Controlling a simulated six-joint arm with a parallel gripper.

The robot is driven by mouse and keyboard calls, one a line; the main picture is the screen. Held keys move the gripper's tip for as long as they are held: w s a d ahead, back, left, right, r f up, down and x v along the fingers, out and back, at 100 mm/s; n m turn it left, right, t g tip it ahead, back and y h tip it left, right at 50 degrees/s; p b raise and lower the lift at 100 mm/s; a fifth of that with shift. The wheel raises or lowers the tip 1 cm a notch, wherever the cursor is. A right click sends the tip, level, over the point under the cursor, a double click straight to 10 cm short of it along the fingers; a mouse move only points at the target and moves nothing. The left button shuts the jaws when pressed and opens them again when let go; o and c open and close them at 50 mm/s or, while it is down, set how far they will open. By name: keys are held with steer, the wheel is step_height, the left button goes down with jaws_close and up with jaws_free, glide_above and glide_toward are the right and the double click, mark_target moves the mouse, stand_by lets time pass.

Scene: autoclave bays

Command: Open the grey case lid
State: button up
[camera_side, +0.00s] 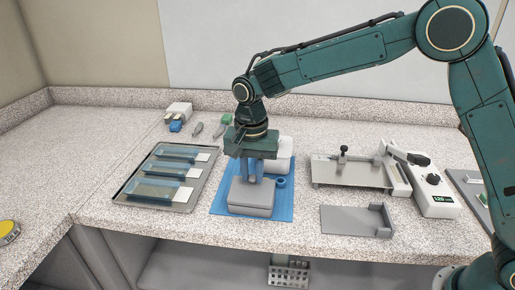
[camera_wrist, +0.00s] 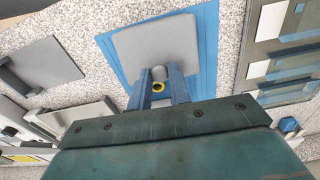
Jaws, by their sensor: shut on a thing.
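The grey case (camera_side: 250,198) sits on a blue mat (camera_side: 225,205) in the side view. Its lid looks flat and level on it. In the wrist view the pale grey lid (camera_wrist: 150,42) fills the top middle. My gripper (camera_side: 252,178) points down over the far part of the case. In the wrist view my gripper (camera_wrist: 159,76) has its two blue fingers on either side of a small round grey knob (camera_wrist: 159,72) at the lid's edge, shut on it. The exact finger contact is partly hidden.
A white block (camera_side: 280,150) and a blue ring (camera_side: 281,182) are close behind and right of the case. A grey slide fixture (camera_side: 350,175) and a grey bracket (camera_side: 345,220) stand right.

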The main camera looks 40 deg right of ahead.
steer(key=shift+a+r, duration=0.1)
steer(key=shift+a, duration=0.05)
steer(key=shift+s+a+r+t+h, duration=0.2)
steer(key=shift+s+t+h, duration=0.1)
steer(key=shift+t+h, duration=0.15)
steer(key=shift+s+a+h, duration=0.1)
steer(key=shift+a+h, duration=0.05)
steer(key=shift+h, duration=0.1)
stand_by(0.3)
steer(key=shift+s+a+r+t+h, duration=0.2)
steer(key=shift+s+t+h, duration=0.1)
steer(key=shift+t, duration=0.15)
